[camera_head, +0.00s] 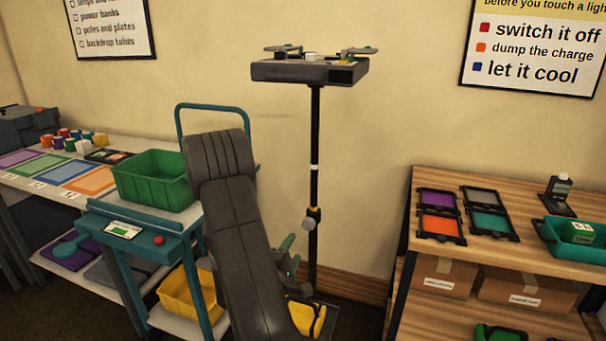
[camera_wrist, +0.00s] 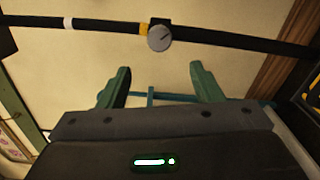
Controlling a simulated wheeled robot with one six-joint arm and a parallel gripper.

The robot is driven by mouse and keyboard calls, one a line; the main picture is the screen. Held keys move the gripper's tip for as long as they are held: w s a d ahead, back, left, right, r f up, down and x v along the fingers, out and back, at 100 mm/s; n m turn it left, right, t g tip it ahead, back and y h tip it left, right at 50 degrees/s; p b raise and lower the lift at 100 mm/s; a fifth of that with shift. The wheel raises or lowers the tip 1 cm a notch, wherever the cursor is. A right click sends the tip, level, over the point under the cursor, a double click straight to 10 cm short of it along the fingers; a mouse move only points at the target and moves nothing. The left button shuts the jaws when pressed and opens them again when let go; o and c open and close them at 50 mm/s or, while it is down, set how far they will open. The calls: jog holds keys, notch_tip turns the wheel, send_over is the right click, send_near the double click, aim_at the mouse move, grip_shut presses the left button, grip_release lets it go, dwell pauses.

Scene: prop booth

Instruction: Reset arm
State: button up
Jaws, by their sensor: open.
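My gripper (camera_wrist: 160,80) shows in the wrist view with its two green fingers wide apart and nothing between them. In the head view my dark grey arm rises in the middle, and only small green parts of the gripper show behind its right edge. A black stand pole (camera_head: 315,150) stands just beyond the arm. In the wrist view the pole (camera_wrist: 105,26) crosses the top of the picture, with a round grey knob (camera_wrist: 159,38) beyond the fingers. The fingers look apart from the pole.
A green bin (camera_head: 152,182) sits on the teal cart at left, with a yellow bin (camera_head: 187,300) below. A wooden shelf (camera_head: 450,180) at right holds coloured frames and a teal tray (camera_head: 560,242). The stand's top plate (camera_head: 300,72) carries small items. Wall fills the back.

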aim_at(307, 226)
jog(key=x, duration=1.1)
jog(key=shift+w+d, duration=0.1)
jog(key=shift+w, duration=0.2)
jog(key=shift+s, duration=0.1)
